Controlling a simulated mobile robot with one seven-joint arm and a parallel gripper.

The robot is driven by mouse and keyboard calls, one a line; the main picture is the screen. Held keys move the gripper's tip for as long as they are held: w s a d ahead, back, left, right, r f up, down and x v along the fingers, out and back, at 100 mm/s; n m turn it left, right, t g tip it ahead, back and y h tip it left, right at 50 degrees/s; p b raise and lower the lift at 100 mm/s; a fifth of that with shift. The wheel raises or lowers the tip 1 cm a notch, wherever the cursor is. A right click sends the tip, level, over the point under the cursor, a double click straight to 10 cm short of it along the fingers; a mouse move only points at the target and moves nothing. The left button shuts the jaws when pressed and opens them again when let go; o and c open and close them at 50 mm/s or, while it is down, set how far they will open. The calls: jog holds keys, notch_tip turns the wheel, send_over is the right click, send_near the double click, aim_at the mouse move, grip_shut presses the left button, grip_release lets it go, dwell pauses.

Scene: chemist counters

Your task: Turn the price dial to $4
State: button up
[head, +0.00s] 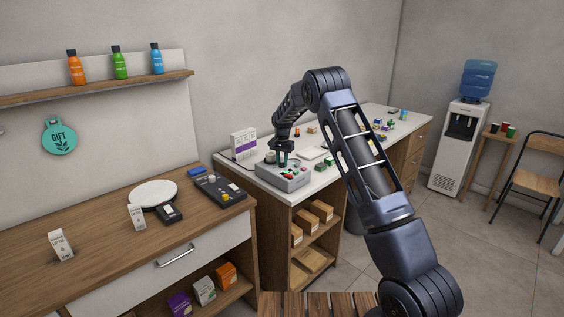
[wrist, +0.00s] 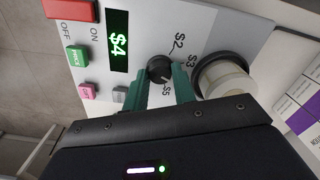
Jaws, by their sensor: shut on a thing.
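The price dial (wrist: 159,70) is a small black knob on a grey machine (wrist: 215,30) with the labels $2, $3 and $5 around it. The machine's display (wrist: 118,40) reads $4 in green. My gripper (wrist: 166,82) has its two green fingers on either side of the knob, shut on it. The $4 label at the dial is not visible in the wrist view. In the head view the grey machine (head: 284,179) stands at the near end of the white counter, with my gripper (head: 284,160) reaching down over it.
Beside the dial is a round white cylinder in a dark ring (wrist: 224,78). A white and purple box (head: 243,144) stands behind the machine. Small items lie along the counter.

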jog(key=shift+r, duration=0.1)
jog(key=o, duration=1)
notch_tip(320, 180, up, 11)
jog(key=shift+f, duration=0.15)
jog(key=s+d+r+n+t, duration=0.2)
jog(key=s+d+r, duration=1.85)
jog(key=s, duration=0.35)
jog(key=s+d+f+n+t, duration=0.1)
jog(key=s+d+f, duration=0.1)
jog(key=s, duration=0.9)
jog(key=s+d+f, duration=0.1)
jog(key=s+d, duration=0.3)
jog(key=s, duration=0.6)
jog(key=s+d+f+n+t, duration=0.1)
jog(key=s+d+f, duration=0.1)
jog(key=s, duration=0.9)
jog(key=shift+s+d+f+n+t, duration=0.15)
jog(key=shift+d+f, duration=0.05)
jog(key=shift+d, duration=0.25)
jog(key=shift+s+d+f+n+t, duration=0.15)
jog(key=shift+d, duration=0.3)
